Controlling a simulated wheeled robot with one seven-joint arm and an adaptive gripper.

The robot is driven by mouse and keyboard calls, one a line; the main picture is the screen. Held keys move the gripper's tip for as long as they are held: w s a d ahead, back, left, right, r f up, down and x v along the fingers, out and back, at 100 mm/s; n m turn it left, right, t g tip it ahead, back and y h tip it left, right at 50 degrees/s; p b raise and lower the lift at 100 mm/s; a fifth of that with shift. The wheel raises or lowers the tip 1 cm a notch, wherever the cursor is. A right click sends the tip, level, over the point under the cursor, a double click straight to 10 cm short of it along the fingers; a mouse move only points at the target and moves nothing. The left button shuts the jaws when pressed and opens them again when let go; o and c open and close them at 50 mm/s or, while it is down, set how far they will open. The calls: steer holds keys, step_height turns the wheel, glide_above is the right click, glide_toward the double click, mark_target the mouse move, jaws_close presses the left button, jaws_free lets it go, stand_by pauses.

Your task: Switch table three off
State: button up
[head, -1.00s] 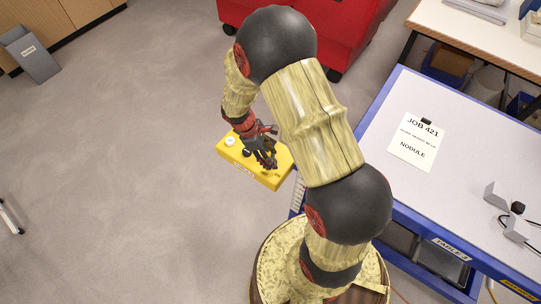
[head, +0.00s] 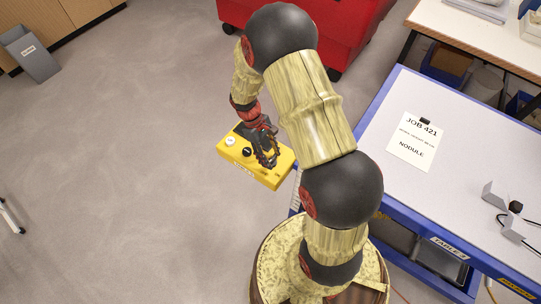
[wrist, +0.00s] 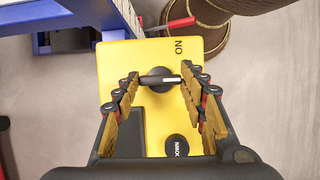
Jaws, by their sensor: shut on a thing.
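The yellow switch box (head: 228,151) stands left of the table labelled TABLE 3 (head: 449,248). In the wrist view the box (wrist: 205,45) has a black rotary handle (wrist: 158,80) with a white pointer line towards picture right. An ON label (wrist: 179,47) is printed near it. My gripper (head: 267,160) is over the box in the head view. In the wrist view my gripper (wrist: 159,78) is shut on the handle, one finger at each end of its bar. The fingers hide part of the box face.
A red cabinet (head: 350,22) stands behind. The floor at left is mostly clear.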

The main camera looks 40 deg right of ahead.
steer(key=o, duration=1.2)
steer(key=v, duration=1.2)
